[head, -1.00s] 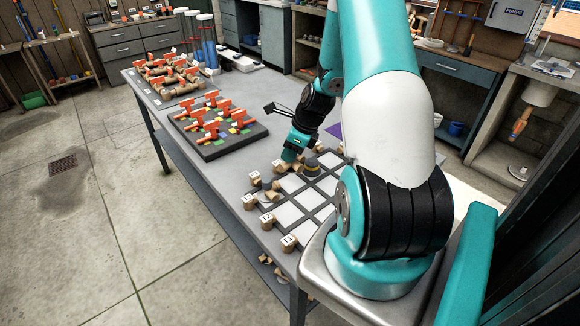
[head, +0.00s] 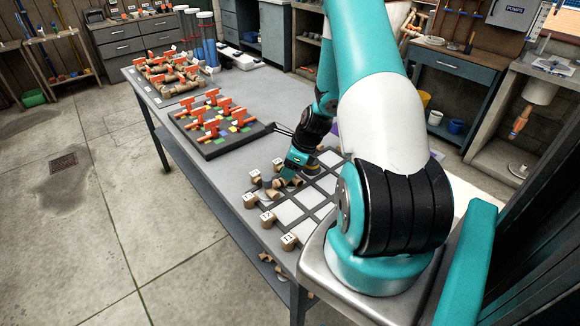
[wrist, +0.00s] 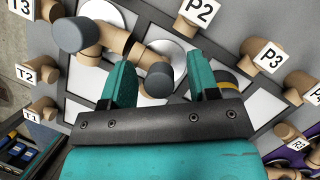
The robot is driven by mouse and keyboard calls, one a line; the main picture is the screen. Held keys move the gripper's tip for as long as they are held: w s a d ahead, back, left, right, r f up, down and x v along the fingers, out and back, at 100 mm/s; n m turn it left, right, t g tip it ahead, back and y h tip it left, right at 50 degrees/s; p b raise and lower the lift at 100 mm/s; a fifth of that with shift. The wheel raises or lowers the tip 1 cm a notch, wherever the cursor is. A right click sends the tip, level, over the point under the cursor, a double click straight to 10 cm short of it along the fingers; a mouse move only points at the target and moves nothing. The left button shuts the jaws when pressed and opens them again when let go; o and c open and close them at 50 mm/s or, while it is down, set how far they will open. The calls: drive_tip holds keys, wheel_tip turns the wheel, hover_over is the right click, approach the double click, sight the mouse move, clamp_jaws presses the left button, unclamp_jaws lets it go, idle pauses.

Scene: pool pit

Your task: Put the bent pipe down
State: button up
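A tan bent pipe (wrist: 146,56) with a dark grey end shows between my fingertips in the wrist view, over a white disc on the grid board. My gripper (wrist: 161,75) has its teal fingers spread. A gap shows between the pipe and the right finger; the left finger overlaps its edge, so contact there is unclear. In the head view my gripper (head: 287,178) is low over the left part of the board, and the pipe is hard to separate from its neighbours. Another tan pipe (wrist: 116,40) with a grey cap lies just left of it.
Labelled wooden pegs, such as P2 (wrist: 191,22) and T2 (wrist: 38,74), edge the white-squared board (head: 286,212). A dark-and-yellow round piece (wrist: 229,83) is close to my right finger. A dark tray (head: 217,132) of orange-handled valves stands farther along the table.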

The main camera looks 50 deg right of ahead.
drive_tip(key=shift+r, duration=0.1)
drive_tip(key=b+v, duration=0.2)
drive_tip(key=v, duration=1)
drive_tip(key=w+a+r+n+y, duration=0.1)
drive_tip(key=a+r+n, duration=0.2)
drive_tip(key=a+n, duration=0.35)
drive_tip(key=w+a+r+n+g, duration=0.1)
drive_tip(key=w+a+r+n, duration=0.1)
drive_tip(key=a+r+n, duration=0.45)
drive_tip(key=w+a+r+n+y, duration=0.1)
drive_tip(key=a+n, duration=0.3)
drive_tip(key=a, duration=0.5)
drive_tip(key=s+a+r+n+g, duration=0.1)
drive_tip(key=s+a+r+n, duration=0.2)
drive_tip(key=s+a+n, duration=0.4)
drive_tip(key=s+a+r+n+g, duration=0.2)
drive_tip(key=s+a+r+n, duration=0.1)
drive_tip(key=s+a+n, duration=0.5)
drive_tip(key=a+n, duration=0.3)
drive_tip(key=n, duration=0.3)
drive_tip(key=shift+a+r+n, duration=0.2)
drive_tip(key=shift+r+n, duration=0.05)
drive_tip(key=shift+n, duration=0.05)
